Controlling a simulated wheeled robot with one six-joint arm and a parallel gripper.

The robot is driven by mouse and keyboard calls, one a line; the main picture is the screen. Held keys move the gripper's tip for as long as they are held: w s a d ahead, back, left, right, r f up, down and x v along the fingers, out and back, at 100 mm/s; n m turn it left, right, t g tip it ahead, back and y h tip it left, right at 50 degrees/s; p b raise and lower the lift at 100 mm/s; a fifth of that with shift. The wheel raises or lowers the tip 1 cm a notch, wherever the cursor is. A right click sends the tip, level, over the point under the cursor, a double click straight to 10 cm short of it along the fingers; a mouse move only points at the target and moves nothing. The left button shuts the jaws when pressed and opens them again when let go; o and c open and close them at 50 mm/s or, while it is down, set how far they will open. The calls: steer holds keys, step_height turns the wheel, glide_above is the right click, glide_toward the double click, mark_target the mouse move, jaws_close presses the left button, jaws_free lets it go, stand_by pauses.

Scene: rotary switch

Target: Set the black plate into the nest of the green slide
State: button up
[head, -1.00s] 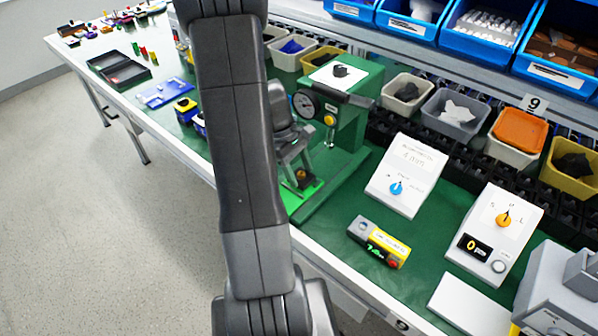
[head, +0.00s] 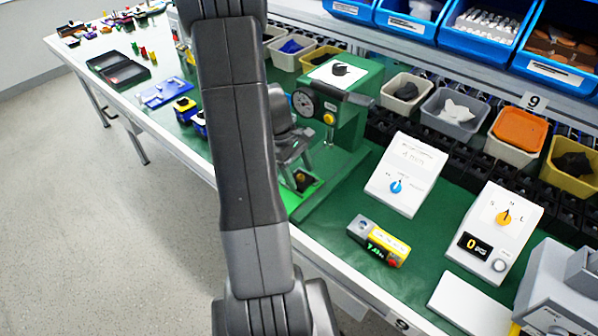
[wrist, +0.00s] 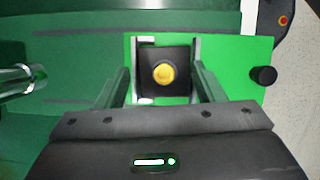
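The black plate (wrist: 150,60) is square with a round yellow centre. Pale bits show at the plate's upper left and lower left. The nest is mostly covered, so I cannot tell whether the plate is seated. In the head view my gripper (head: 296,172) is low over the slide (head: 300,203), beside the press.
The green press (head: 348,125) with a gauge stands behind the slide. A metal rod (wrist: 20,80) shows at the wrist view's left. A yellow-and-black device (head: 379,242) and two white dial boxes (head: 407,175) (head: 497,232) stand to the right on the bench.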

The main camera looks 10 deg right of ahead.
steer(key=shift+s+a+f, duration=0.2)
steer(key=shift+s+f, duration=0.25)
steer(key=shift+f, duration=0.2)
steer(key=shift+r, duration=0.2)
steer(key=v, duration=0.4)
steer(key=w+v, duration=0.1)
steer(key=v, duration=0.1)
steer(key=shift+a+p, duration=0.3)
steer(key=shift+p, duration=0.05)
steer(key=w+a, duration=0.7)
steer(key=w, duration=0.1)
steer(key=shift+b, duration=0.4)
steer(key=shift+w+a+r, duration=0.1)
steer(key=s+d+p, duration=0.1)
steer(key=s+d, duration=0.6)
steer(key=s, duration=0.1)
steer(key=shift+d, duration=0.3)
steer(key=x, duration=0.5)
steer(key=shift+s+d, duration=0.25)
steer(key=shift+s, duration=0.2)
steer(key=shift+f+b, duration=0.35)
steer(key=shift+f, duration=0.2)
